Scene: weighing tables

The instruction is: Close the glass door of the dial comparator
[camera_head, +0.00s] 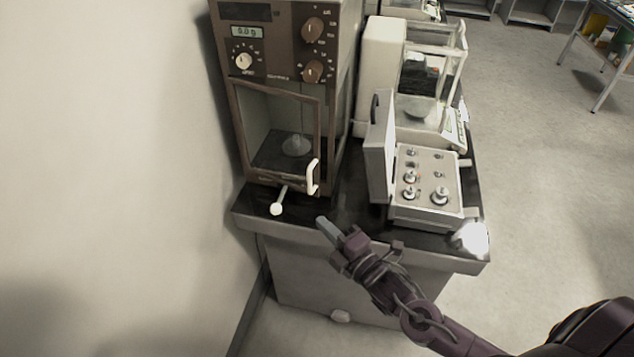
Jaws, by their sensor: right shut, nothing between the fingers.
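The dial comparator, a brown cabinet (275,75) with several knobs and a small display, stands at the back left of the dark bench top. Its glass door (319,125) has a brown frame, with a white handle (313,177) at the lower right. The frame's right side looks slightly off the cabinet front; I cannot tell how far it stands open. A pale pan shows behind the glass. My right gripper (325,226) is shut and empty, at the bench's front edge, below and in front of the handle, apart from it. My left gripper is out of view.
A white-tipped lever (277,208) sticks out below the door. A grey control box (425,185) with an upright lid stands to the right, before a white glass-sided balance (385,75). A wall (110,150) is close on the left. Open floor lies right.

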